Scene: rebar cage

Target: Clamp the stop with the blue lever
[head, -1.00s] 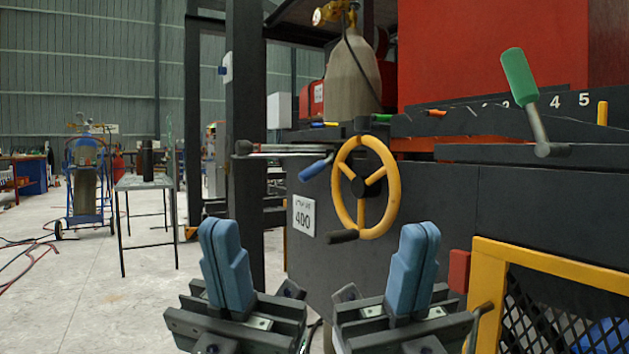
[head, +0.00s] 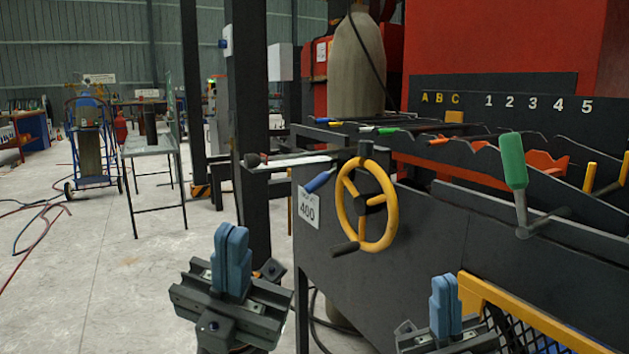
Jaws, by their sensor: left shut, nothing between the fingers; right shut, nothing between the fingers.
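The blue lever (head: 319,181) sticks out at the left end of the dark machine, just left of the yellow handwheel (head: 369,205) and above the 400 sign (head: 308,207). It points down to the left. The stop itself I cannot make out clearly. My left gripper (head: 232,259) is shut and empty, upright, below and left of the blue lever and apart from it. My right gripper (head: 445,305) is shut and empty, low in the picture, below and right of the handwheel, near the yellow mesh guard.
A green-handled lever (head: 513,162) stands on the machine at right. The yellow-framed mesh guard (head: 520,316) is at lower right. A dark post (head: 250,120) stands behind my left gripper. Open floor (head: 110,260) lies left.

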